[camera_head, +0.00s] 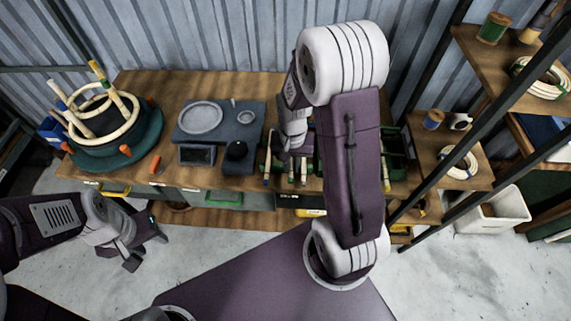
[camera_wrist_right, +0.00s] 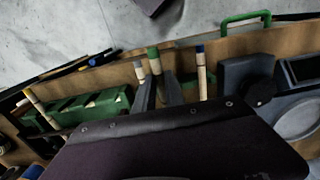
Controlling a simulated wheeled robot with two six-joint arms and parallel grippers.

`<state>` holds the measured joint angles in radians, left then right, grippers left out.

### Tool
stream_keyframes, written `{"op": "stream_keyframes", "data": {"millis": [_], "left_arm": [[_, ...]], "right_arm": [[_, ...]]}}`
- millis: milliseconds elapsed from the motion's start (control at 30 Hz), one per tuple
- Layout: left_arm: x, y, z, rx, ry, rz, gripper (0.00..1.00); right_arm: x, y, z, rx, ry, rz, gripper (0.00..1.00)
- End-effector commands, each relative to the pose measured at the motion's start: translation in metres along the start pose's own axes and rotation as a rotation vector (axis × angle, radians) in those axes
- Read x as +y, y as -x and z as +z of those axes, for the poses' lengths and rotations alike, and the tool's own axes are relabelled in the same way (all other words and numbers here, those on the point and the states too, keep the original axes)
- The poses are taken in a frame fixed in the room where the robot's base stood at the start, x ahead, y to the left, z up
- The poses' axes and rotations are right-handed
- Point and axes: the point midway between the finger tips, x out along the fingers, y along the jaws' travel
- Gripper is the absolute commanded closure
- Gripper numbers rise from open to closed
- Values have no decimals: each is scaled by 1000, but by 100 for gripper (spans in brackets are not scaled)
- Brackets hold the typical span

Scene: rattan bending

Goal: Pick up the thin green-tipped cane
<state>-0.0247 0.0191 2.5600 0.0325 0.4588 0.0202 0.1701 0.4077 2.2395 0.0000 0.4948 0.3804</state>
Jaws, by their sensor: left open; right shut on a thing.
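The thin green-tipped cane (camera_wrist_right: 154,62) shows in the right wrist view, standing between the two dark fingers of my right gripper (camera_wrist_right: 160,92), which are shut on it. Its lower part is hidden behind the gripper body. A grey-tipped cane (camera_wrist_right: 139,72) stands close to its left, and a blue-tipped cane (camera_wrist_right: 201,75) stands apart to its right. In the head view my right gripper (camera_head: 287,152) is among canes at the front of the bench, partly hidden by my arm. My left gripper (camera_head: 145,246) is open and empty over the floor in front of the bench.
The wooden bench (camera_head: 262,88) holds a round form with rings (camera_head: 102,120) at left and a grey scale with a round plate (camera_head: 200,117). A green tray (camera_head: 392,150) is right of my right arm. Shelves (camera_head: 470,50) stand at right. A white bin (camera_head: 497,212) sits on the floor.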

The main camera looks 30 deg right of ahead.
Motion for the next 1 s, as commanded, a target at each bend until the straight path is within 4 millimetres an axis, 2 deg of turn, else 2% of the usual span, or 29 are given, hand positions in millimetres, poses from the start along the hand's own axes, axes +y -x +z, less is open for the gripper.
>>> {"op": "stream_keyframes", "data": {"millis": [200, 400, 667, 1000], "left_arm": [[0, 1, 0, 0, 0, 0, 58], [0, 3, 0, 0, 0, 0, 58], [0, 5, -1, 0, 0, 0, 58], [1, 38, -4, 0, 0, 0, 58]], "right_arm": [[34, 32, 38, 5, -4, -2, 100], [53, 49, 60, 3, -2, -1, 100], [58, 54, 65, 1, 1, 0, 100], [57, 86, 65, 0, 1, 0, 100]]}}
